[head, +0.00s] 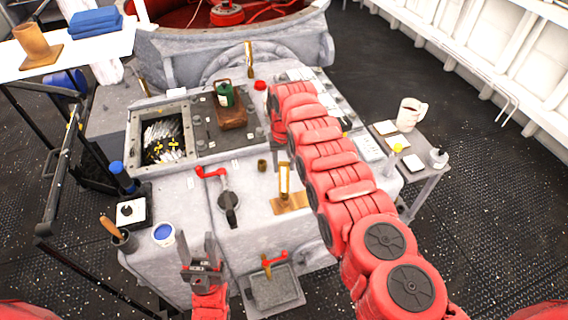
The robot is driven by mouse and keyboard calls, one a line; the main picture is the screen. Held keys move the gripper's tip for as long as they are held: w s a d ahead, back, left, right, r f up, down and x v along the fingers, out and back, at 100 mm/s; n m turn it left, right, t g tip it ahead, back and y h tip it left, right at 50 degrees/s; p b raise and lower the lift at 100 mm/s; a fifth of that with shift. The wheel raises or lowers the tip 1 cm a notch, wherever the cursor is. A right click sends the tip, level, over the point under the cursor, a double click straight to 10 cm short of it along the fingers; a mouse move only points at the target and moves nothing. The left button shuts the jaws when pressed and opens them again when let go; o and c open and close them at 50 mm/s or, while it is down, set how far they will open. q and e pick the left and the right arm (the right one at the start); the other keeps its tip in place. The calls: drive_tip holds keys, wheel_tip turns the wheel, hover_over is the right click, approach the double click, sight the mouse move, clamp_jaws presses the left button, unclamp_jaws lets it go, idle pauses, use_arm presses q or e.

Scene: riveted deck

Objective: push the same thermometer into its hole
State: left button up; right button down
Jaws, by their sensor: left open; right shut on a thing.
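My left gripper (198,249) is open and empty, its fingers pointing up in front of the grey machine block (190,205). My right arm reaches in from the lower right over the block. Its red links cover the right gripper's fingers and whatever is between them. A slim brass piece (284,178) stands upright on a brass base plate (291,203) left of my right arm. A short brass socket (262,165) stands on the block just beyond it. Another upright brass piece (249,57) stands at the block's back edge. I cannot tell which of these is the thermometer or its hole.
A green bottle (225,95) is in a brown holder, and an open box (160,140) is at left. A side table (422,165) with a mug (411,113) stands right.

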drive_tip(key=shift+f, duration=0.3)
drive_tip(key=shift+c, duration=1.4)
unclamp_jaws()
drive_tip(key=shift+r, duration=0.5)
wheel_tip(320, 180, up, 2)
drive_tip(key=shift+p, duration=0.55)
wheel_tip(320, 180, up, 14)
drive_tip(key=shift+r, duration=0.25)
